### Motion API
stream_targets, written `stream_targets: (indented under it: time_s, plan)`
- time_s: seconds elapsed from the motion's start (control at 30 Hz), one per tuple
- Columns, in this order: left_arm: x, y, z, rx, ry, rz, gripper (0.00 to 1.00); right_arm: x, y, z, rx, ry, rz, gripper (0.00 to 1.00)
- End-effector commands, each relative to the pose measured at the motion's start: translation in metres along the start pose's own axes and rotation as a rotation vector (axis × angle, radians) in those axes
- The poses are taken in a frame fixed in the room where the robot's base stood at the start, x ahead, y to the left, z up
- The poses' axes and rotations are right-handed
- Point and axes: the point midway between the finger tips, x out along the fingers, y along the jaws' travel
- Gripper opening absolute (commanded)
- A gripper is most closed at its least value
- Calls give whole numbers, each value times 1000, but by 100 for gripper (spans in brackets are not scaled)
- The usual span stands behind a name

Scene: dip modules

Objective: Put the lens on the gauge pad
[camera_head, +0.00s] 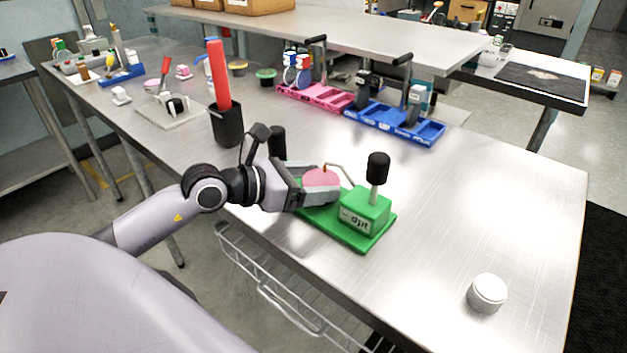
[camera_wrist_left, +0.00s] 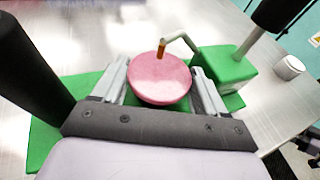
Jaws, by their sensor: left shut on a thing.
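The lens, a pink round disc (camera_head: 321,178), is between the fingers of my left gripper (camera_head: 326,186), over the green base (camera_head: 345,236) of the gauge. It also shows in the left wrist view (camera_wrist_left: 160,80), with a finger on each side. The gauge has a green block (camera_head: 364,212), a black-topped post (camera_head: 377,167) and a thin bent arm with an orange tip (camera_wrist_left: 161,49) at the lens's far edge. I cannot tell if the tip touches. The gauge pad is hidden, and any gap under the lens is unclear. My right gripper is not in view.
A black cup with a red stick (camera_head: 227,126) stands behind my left arm. A dark cylinder (camera_head: 278,143) is close beside the gripper. Pink and blue trays (camera_head: 425,132) stand farther back. A white round container (camera_head: 487,293) is at front right; the table's right side is mostly clear.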

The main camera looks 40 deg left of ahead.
Motion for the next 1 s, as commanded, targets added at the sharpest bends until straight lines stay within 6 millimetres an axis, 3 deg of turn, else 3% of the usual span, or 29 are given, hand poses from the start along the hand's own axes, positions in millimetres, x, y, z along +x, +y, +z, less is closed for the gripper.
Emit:
stream_targets:
  time_s: [0.27, 0.3, 0.37, 0.77, 1.0]
  plan:
    - [1, 0, -4, -1, -1, 0, 44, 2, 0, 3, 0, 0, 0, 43]
    - [1, 0, -3, -1, 0, 0, 82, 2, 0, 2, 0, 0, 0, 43]
    - [1, 0, -2, -1, 0, 0, 98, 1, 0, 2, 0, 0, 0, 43]
    - [-1, 0, 2, 0, 1, 0, 98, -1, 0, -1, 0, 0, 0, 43]
    - [-24, 0, -2, 0, 4, -1, 98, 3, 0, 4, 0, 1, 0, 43]
